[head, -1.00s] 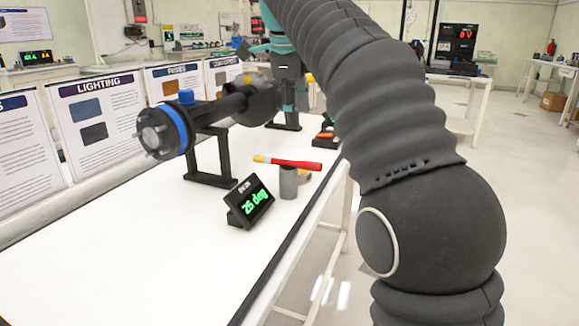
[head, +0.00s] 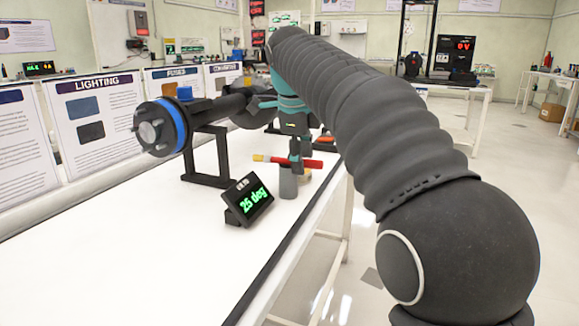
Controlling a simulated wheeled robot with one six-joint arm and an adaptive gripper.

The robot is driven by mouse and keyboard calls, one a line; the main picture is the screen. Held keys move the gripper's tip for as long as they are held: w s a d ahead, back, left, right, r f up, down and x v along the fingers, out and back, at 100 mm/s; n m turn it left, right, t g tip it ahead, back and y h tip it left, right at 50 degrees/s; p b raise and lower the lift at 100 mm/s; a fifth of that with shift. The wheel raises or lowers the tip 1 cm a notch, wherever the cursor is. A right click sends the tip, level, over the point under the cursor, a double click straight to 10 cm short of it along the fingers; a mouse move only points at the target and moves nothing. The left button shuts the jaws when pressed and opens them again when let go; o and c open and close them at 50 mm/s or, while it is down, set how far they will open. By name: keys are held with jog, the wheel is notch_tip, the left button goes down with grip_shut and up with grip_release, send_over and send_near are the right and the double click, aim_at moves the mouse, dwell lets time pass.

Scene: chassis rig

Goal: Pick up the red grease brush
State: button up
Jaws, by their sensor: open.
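The red grease brush (head: 312,163) lies level across the top of a small grey cylinder (head: 288,183) on the white bench. Its yellow end (head: 259,158) points left and its red handle points right. My gripper (head: 298,163) points down at the brush, its fingers overlapping the middle of the red handle in the head view. The jaws are open. I cannot tell from this view whether the fingers straddle the handle or touch it.
A tilted display reading 25 deg (head: 249,201) stands just left of the cylinder. A dark axle with a blue ring (head: 177,127) rests on black stands (head: 208,158) behind it. The front of the white bench (head: 130,265) is clear.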

jog(key=shift+c, duration=0.2)
grip_shut()
